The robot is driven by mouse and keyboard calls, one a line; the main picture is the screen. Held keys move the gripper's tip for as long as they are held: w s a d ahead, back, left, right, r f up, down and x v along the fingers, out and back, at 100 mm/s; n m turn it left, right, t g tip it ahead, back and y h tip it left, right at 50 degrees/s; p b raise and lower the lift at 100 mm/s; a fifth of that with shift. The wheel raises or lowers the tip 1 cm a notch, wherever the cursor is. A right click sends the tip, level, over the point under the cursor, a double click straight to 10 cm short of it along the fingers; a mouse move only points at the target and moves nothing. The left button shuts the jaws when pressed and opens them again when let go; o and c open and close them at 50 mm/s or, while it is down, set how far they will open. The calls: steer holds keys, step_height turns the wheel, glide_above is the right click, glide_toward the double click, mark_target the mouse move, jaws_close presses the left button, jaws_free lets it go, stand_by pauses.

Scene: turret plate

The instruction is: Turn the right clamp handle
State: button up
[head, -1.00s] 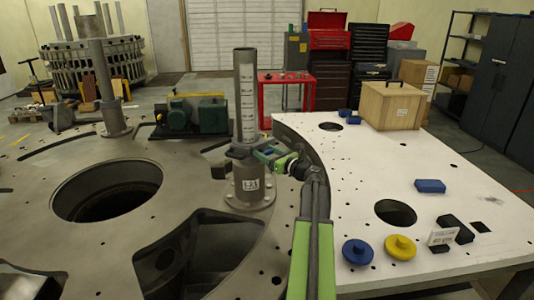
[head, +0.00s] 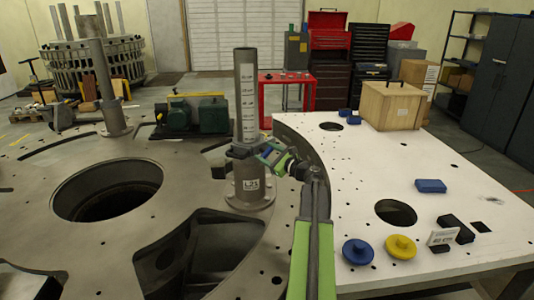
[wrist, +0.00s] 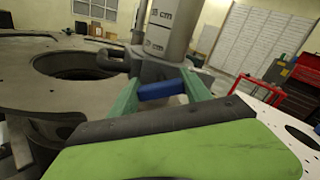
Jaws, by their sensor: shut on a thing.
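A grey post (head: 246,95) with a label strip stands upright on a round flange on the turret plate. A dark clamp collar (head: 240,150) sits around the post near its lower part; it also shows in the wrist view (wrist: 155,66). A blue clamp handle (wrist: 160,90) sticks out from the collar toward me. My gripper (head: 268,154) is at the right side of the collar. In the wrist view its two green fingers (wrist: 158,92) are on either side of the blue handle, shut on it. The handle's far end is partly hidden by the fingers.
The grey turret plate (head: 105,240) has large openings around the post. A white table (head: 460,190) at right holds a wooden crate (head: 391,106), a blue disc (head: 358,252), a yellow disc (head: 400,247) and several blocks. A red cart (head: 287,78) stands behind.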

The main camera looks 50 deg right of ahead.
steer(key=n, duration=0.6)
steer(key=shift+f+n, duration=0.1)
steer(key=shift+n, duration=0.2)
steer(key=n, duration=0.5)
steer(key=shift+a+f+n, duration=0.1)
steer(key=shift+n, duration=0.2)
steer(key=o, duration=1.4)
steer(key=shift+c, duration=0.2)
steer(key=shift+s, duration=0.1)
steer(key=s, duration=1.7)
steer(key=shift+s+a, duration=0.15)
steer(key=shift+a, duration=0.15)
